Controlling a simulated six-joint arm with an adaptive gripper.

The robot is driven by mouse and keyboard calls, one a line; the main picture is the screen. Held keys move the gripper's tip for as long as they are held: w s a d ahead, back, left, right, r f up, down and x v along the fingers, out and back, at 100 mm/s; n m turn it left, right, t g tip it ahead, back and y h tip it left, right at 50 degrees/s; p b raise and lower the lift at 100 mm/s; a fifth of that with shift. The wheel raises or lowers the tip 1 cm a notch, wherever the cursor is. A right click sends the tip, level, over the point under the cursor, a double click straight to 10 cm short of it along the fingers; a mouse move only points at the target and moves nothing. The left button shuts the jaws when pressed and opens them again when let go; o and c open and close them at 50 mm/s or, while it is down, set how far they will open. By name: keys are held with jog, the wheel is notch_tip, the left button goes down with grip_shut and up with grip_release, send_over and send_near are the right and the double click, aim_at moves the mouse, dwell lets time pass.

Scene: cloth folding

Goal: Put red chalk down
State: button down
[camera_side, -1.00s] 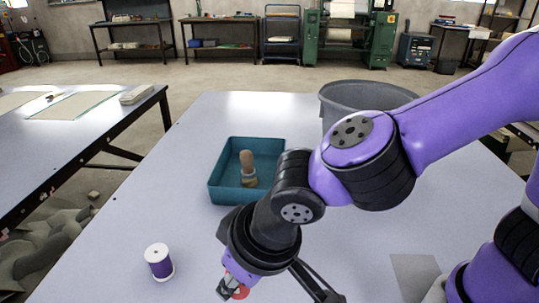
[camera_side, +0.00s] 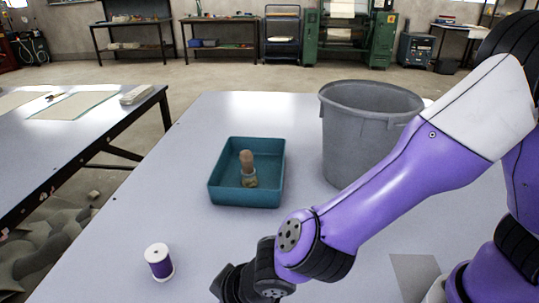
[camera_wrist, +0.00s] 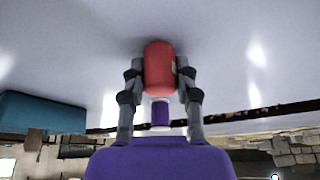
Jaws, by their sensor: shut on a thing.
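The red chalk (camera_wrist: 159,68) is a short red cylinder between the two fingers of my gripper (camera_wrist: 160,80) in the wrist view. My gripper is shut on it. The pale table surface fills the view around the chalk, and I cannot tell whether the chalk touches it. In the side view my gripper's fingers and the chalk are out of frame below the bottom edge; only my wrist shows there.
A purple thread spool (camera_side: 159,263) stands at the front left. A grey bin (camera_side: 350,140) stands at the back right. The table between tray and spool is clear.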

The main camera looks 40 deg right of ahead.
jog(key=c, duration=0.6)
grip_release()
jog(key=v, duration=1.1)
jog(key=d+r+m, duration=0.1)
jog(key=d+r, duration=0.2)
jog(key=d, duration=0.9)
jog(key=d+r+m+t+h, duration=0.1)
jog(key=d+r+m, duration=0.1)
jog(key=d, duration=1.1)
jog(key=shift+s+r+m, duration=0.3)
jog(key=shift+s+r, duration=0.05)
jog(key=shift+r, duration=0.4)
jog(key=shift+d, duration=0.1)
